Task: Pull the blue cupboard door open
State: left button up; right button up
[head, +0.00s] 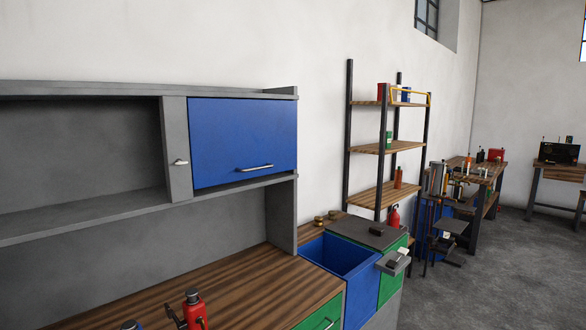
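The blue cupboard door (240,135) is in the upper unit above the workbench, left of centre in the head view. It looks closed, with a thin dark gap along its lower edge. A horizontal silver handle (255,168) sits near the bottom of the door. Neither of my grippers shows in this view, and nothing is seen touching the door or handle.
A narrow grey panel with a small knob (181,162) stands left of the door, beside an open compartment. Below are the wooden worktop (215,285), a red bottle (194,308) and an open blue bin (335,257). A tall shelf rack (385,147) stands to the right.

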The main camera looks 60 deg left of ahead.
aim_at(231, 140)
jog(key=u, duration=0.15)
jog(key=i, duration=0.75)
jog(key=u, duration=1.05)
jog(key=i, duration=0.6)
jog(key=u, duration=0.55)
